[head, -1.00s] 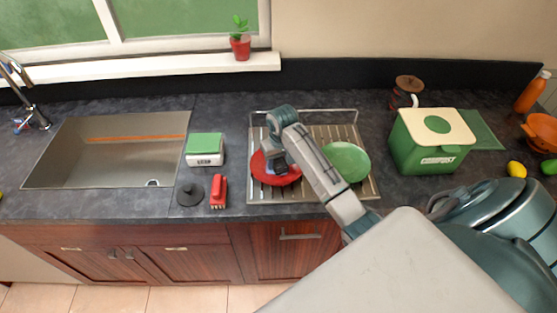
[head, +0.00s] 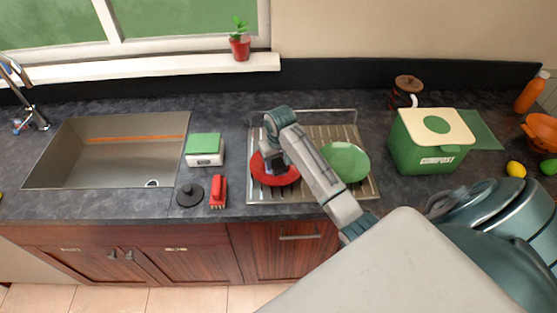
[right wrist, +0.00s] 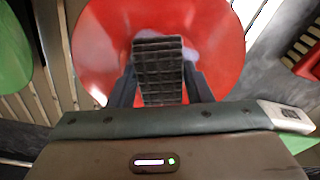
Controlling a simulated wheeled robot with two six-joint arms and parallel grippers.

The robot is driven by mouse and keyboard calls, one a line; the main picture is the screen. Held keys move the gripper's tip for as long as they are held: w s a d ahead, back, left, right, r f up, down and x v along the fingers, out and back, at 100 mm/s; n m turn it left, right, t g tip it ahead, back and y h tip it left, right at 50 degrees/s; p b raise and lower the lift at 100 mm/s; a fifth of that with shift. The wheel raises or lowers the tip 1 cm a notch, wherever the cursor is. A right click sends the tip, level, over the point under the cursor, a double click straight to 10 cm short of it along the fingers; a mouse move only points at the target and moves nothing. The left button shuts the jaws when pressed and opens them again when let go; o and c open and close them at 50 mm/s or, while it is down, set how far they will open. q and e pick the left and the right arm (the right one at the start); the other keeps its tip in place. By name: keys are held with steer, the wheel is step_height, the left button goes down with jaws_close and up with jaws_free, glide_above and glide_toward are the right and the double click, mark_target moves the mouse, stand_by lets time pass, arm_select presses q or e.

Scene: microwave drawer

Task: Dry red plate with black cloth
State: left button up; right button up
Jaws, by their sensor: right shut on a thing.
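The red plate (head: 283,179) lies on the left part of the metal drying rack (head: 314,194). My right gripper (head: 275,166) is over the plate, pointing down. In the right wrist view, my right gripper (right wrist: 158,85) is shut on the black cloth (right wrist: 158,68), a dark piece with a grid pattern. The cloth is against or just above the red plate (right wrist: 105,45); I cannot tell which. A pale patch shows on the plate beside the cloth. In the head view the cloth is mostly hidden by my gripper. My left gripper is not in view.
A green plate (head: 345,161) lies on the rack's right part, close to my right arm. Left of the rack are a red brush (head: 218,191), a black lid (head: 189,195) and a green-and-white box (head: 204,149). The sink (head: 115,165) is further left. A compost bin (head: 432,141) stands right.

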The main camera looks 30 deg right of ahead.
steer(key=shift+a, duration=0.35)
steer(key=shift+s+d, duration=0.1)
steer(key=shift+d, duration=0.7)
steer(key=shift+a, duration=0.85)
steer(key=shift+d, duration=0.85)
steer(key=shift+a, duration=0.8)
steer(key=shift+d, duration=0.8)
steer(key=shift+a, duration=0.4)
